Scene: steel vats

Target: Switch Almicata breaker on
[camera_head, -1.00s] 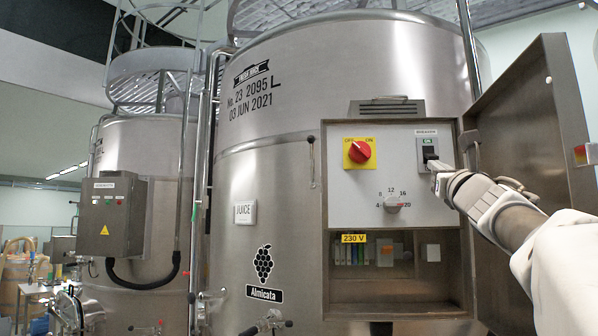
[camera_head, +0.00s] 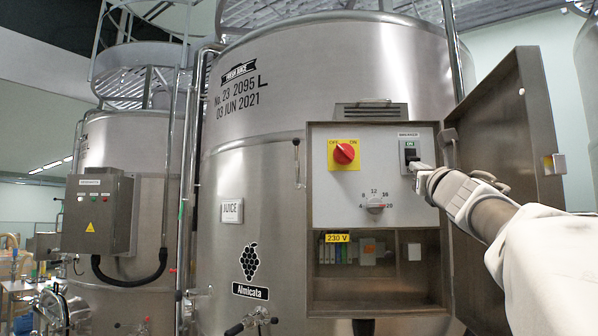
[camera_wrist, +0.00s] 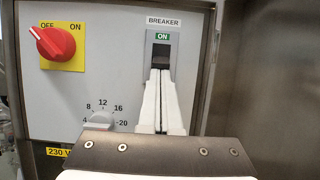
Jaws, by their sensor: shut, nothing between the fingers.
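The breaker (camera_head: 409,150) is a grey switch with a black rocker and a green ON label, at the upper right of the white panel (camera_head: 390,207) inside the open cabinet on the Almicata vat (camera_head: 285,115). It also shows in the wrist view (camera_wrist: 162,55), labelled BREAKER. My gripper (camera_head: 418,169) is shut and empty, its white fingertips (camera_wrist: 160,74) together at the lower part of the breaker. They cover its bottom edge; whether they touch the rocker I cannot tell.
A red rotary switch (camera_head: 344,153) on a yellow OFF/ON plate and a grey dial (camera_head: 375,205) share the panel. The open cabinet door (camera_head: 510,140) stands to the right, close to my arm. A lower bay holds terminals under a 230 V label (camera_head: 337,238).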

